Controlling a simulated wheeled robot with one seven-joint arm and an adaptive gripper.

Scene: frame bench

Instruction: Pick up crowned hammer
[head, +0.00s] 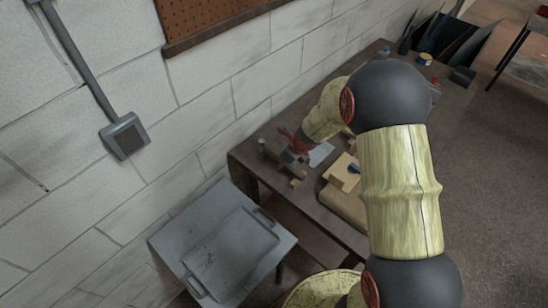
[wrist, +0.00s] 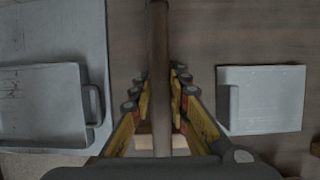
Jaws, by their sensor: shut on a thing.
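A long brown wooden handle (wrist: 158,40), which I take to be the hammer's, runs down the middle of the wrist view between my fingers. My gripper (wrist: 160,90) is shut on it, with a finger pad on each side. The hammer's head cannot be made out; the gripper's body covers the handle's lower end. In the head view my gripper (head: 301,143) is low over the near left part of the bench, partly behind my arm, and the hammer is too small to tell there.
The dark bench (head: 245,160) runs along the block wall. A grey side table (head: 165,243) with a handled tray (head: 232,255) stands at the near left. A pale flat piece (wrist: 285,100) lies right of the handle. Wooden blocks (head: 342,172) lie close by on the bench.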

